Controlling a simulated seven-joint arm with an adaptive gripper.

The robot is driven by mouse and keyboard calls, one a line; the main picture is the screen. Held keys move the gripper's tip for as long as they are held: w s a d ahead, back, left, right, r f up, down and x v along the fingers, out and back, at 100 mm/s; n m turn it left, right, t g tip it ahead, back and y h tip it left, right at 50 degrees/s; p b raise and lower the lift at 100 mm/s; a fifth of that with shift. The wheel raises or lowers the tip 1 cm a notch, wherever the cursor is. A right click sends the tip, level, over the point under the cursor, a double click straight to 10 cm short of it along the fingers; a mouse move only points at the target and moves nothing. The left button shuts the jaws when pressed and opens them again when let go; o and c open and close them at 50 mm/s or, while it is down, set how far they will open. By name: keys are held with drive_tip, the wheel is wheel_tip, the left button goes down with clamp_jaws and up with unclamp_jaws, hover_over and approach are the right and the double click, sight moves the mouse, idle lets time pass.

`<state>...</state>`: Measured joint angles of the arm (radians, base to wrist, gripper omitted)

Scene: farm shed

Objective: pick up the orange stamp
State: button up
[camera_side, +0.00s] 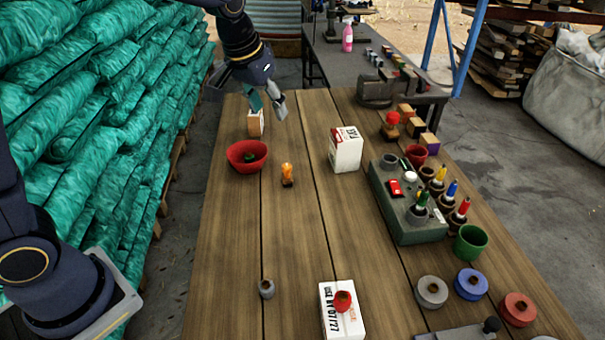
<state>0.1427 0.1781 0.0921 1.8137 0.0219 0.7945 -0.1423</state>
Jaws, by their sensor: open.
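The orange stamp (287,172) stands upright on the wooden table, right of the red bowl. It has an orange top and a dark base. My gripper (267,108) is open and hangs over the far end of the table, beyond and a little left of the stamp. It is apart from the stamp, with nothing seen between its fingers.
A small box (256,124) stands below my gripper. A white carton (346,152) stands right of the stamp. A green block (398,217) carries several stamps and pots.

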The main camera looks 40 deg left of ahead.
hover_over(286, 166)
drive_tip(key=s, duration=0.2)
drive_tip(key=shift+g, duration=0.3)
drive_tip(key=f, duration=1.3)
drive_tip(key=shift+w+d, duration=0.15)
drive_tip(key=shift+w, duration=0.1)
drive_tip(key=shift+x, duration=3)
clamp_jaws()
